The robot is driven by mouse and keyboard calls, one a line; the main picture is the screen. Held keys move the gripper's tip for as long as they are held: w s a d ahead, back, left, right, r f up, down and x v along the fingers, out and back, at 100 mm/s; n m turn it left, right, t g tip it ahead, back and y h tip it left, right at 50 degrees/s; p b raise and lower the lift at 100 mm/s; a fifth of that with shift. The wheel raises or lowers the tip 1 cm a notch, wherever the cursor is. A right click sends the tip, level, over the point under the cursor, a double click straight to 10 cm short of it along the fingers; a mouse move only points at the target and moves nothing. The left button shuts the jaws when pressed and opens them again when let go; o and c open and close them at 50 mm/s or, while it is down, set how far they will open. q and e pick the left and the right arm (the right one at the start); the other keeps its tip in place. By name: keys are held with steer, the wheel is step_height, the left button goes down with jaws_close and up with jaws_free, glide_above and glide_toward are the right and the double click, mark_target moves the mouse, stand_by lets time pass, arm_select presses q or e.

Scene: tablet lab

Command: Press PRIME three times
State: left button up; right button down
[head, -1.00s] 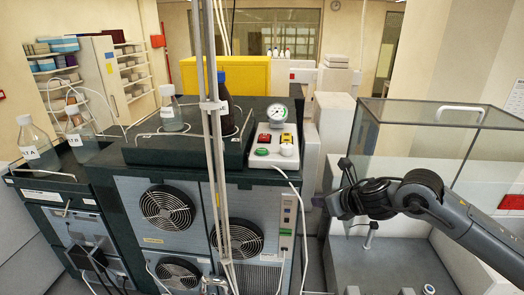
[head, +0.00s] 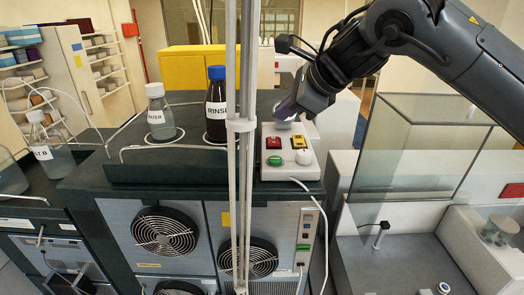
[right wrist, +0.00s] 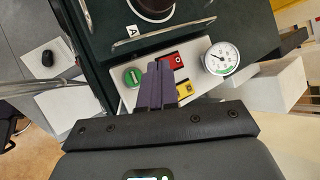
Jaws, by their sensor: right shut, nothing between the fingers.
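A pale control box (head: 308,172) sits at the right end of the dark bench top. I cannot read which control is marked PRIME. My right gripper (head: 288,108) is above the back of the box, its fingers closed and empty. In the right wrist view the shut fingers (right wrist: 158,84) overlap the box between the green button (right wrist: 132,77) and the yellow button (right wrist: 184,88), partly covering the red button (right wrist: 174,62). Contact cannot be told. My left gripper is not in view.
A glass enclosure (head: 415,145) stands at the right.

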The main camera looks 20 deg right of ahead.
steer(key=shift+w+a+r, duration=0.2)
steer(key=shift+a+r, duration=0.05)
steer(key=shift+a, duration=0.35)
steer(key=shift+f, duration=0.1)
steer(key=b, duration=0.5)
glide_above(278, 161)
step_height(278, 161, down, 6)
steer(key=shift+w+f, duration=0.1)
steer(key=shift+f, duration=0.1)
steer(key=shift+f+b, duration=0.5)
steer(key=shift+f, duration=0.55)
